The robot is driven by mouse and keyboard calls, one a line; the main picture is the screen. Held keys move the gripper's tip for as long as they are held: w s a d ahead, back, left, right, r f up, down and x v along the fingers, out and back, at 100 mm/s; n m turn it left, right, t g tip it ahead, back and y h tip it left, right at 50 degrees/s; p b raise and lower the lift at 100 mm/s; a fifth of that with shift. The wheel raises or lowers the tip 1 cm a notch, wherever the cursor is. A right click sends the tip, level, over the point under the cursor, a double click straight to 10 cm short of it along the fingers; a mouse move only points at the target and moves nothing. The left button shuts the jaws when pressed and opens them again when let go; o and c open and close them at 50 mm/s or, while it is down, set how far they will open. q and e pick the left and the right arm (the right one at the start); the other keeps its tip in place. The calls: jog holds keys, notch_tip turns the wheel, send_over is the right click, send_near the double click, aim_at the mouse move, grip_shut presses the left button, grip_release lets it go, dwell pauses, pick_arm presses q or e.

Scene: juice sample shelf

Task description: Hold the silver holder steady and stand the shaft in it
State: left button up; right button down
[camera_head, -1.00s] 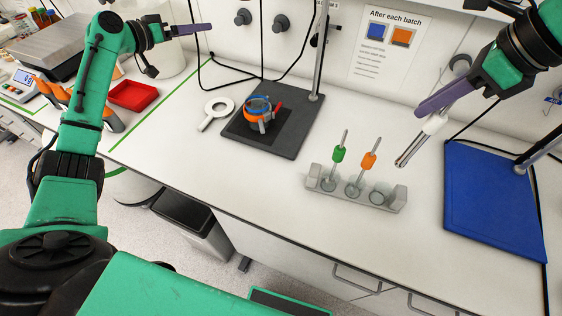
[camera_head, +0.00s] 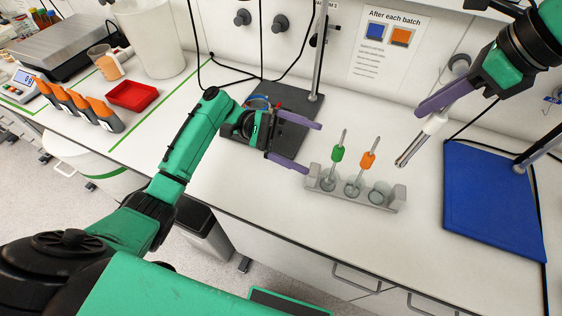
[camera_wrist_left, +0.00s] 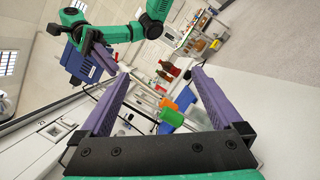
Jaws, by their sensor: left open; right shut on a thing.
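The silver holder (camera_head: 398,197) is a grey rack on the bench, right of centre in the head view. A green-collared shaft (camera_head: 338,153) and an orange-collared shaft (camera_head: 368,161) stand in it, and its right-hand place looks empty. My right gripper (camera_head: 422,112) is shut on a shaft with a white collar (camera_head: 410,150), held tilted above the bench, right of the holder and apart from it. My left gripper (camera_head: 311,149) is open, its purple fingers pointing at the holder's left end. The green collar (camera_wrist_left: 172,117) shows between its fingers in the left wrist view.
A dark stand base (camera_head: 292,139) lies behind my left gripper, partly hidden by it. A blue mat (camera_head: 490,205) lies at the right. A red tray (camera_head: 132,95) and several orange-topped bottles (camera_head: 97,110) are at the left.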

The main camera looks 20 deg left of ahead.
pick_arm(q)
jog(key=w+a+f+n+t, duration=0.4)
jog(key=f+n+t, duration=0.1)
jog(key=f+n, duration=0.4)
jog(key=n+t, duration=0.2)
jog(key=n, duration=0.3)
send_near(319, 173)
jog(key=shift+w+a+r+y, duration=0.2)
jog(key=shift+w+y, duration=0.1)
jog(key=shift+w, duration=0.1)
jog(key=shift+f+n, duration=0.35)
jog(key=shift+n, duration=0.15)
jog(key=d, duration=1.2)
jog(key=shift+s, duration=0.15)
pick_arm(e)
jog(key=shift+w+a, duration=0.1)
pick_arm(q)
jog(key=shift+c, duration=0.3)
